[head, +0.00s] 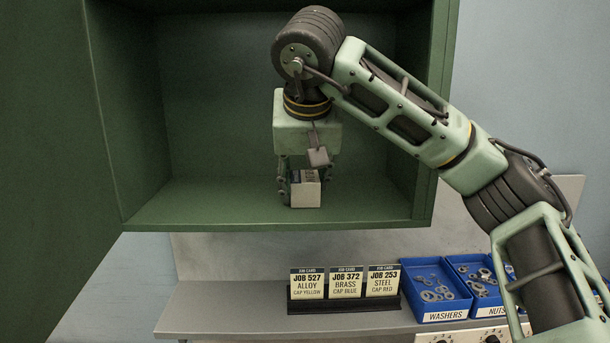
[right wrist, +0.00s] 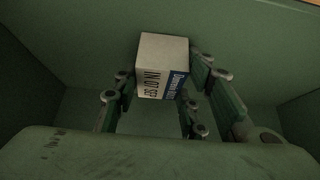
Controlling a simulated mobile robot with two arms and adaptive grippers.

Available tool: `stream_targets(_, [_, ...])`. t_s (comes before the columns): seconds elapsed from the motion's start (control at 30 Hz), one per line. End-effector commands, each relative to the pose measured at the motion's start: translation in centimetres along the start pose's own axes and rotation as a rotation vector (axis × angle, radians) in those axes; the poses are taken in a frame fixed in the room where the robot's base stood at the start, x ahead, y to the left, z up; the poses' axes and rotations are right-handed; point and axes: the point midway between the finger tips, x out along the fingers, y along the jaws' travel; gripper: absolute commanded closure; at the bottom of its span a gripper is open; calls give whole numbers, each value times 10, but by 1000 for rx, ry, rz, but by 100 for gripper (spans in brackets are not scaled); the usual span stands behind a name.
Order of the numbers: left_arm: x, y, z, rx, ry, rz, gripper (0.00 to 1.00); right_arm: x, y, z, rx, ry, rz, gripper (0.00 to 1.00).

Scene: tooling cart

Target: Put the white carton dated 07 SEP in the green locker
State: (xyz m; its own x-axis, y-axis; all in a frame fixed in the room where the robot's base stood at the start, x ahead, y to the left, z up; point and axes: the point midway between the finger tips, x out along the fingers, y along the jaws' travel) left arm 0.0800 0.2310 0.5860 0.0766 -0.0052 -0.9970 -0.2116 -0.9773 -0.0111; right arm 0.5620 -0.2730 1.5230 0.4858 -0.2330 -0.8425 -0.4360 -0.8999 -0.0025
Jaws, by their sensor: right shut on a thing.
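The white carton (head: 306,192) is inside the green locker (head: 370,208), low over its floor near the front middle. In the right wrist view the carton (right wrist: 162,55) shows a blue band and dark print that seems to read "IN 07 SEP". My right gripper (head: 304,180) points down into the locker and is shut on the carton, its fingers on either side. Whether the carton touches the locker floor is hard to tell. The locker door stands open at the left. My left gripper is not in view.
Below the locker, a grey shelf holds a stand with job cards (head: 345,283), a blue washers bin (head: 436,310) and a blue nuts bin (head: 484,294). The locker floor left of the carton is clear. The locker's side walls and top enclose my gripper.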

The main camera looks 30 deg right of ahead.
Motion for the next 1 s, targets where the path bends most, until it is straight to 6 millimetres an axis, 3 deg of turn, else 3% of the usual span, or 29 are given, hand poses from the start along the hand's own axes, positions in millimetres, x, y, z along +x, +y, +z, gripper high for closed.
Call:
stream_targets(0.17, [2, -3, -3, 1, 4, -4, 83, 2, 0, 1, 0, 2, -1, 100])
stream_targets(0.2, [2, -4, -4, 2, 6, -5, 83, 3, 0, 2, -1, 0, 0, 61])
stream_targets(0.4, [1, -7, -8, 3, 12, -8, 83, 2, 0, 2, -1, 0, 0, 43])
stream_targets(0.73, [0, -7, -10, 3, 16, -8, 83, 1, 0, 1, 0, 0, 0, 43])
stream_targets(1.0, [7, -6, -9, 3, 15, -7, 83, -25, 0, 0, 1, 6, -1, 43])
